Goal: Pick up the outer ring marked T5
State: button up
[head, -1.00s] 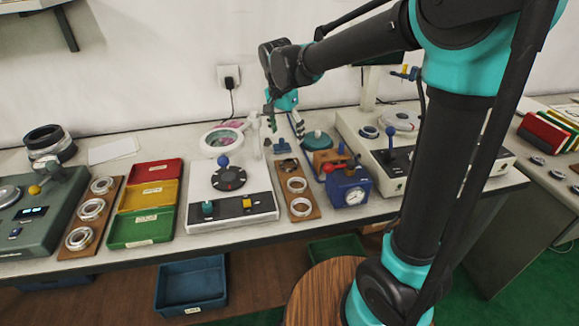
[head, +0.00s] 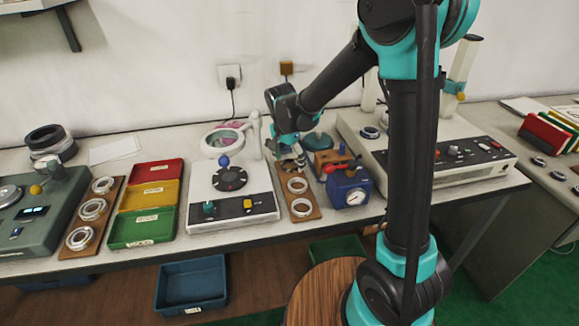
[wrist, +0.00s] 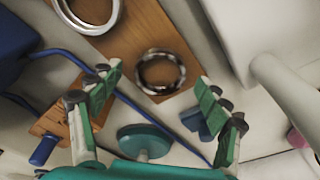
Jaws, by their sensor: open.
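A dark, shiny ring (wrist: 181,74) lies flat at the end of a wooden board (wrist: 133,34) in the wrist view. A paler silver ring (wrist: 115,14) lies farther along the same board, cut off by the frame edge. No T5 mark is readable on either. My gripper (wrist: 158,78) is open and empty, its green-padded fingers spread to either side of the dark ring, apart from it. In the head view my gripper (head: 291,160) is over the far end of that board (head: 315,211), mostly covering the dark ring. Two silver rings (head: 301,216) lie nearer.
A blue gauge box (head: 352,193) stands close right of the board, and a white machine with a black dial (head: 235,213) close left. A magnifier lamp (head: 255,135) and teal round object (wrist: 144,139) are near my gripper. Another ring board (head: 72,219) lies far left.

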jog(key=c, duration=1.3)
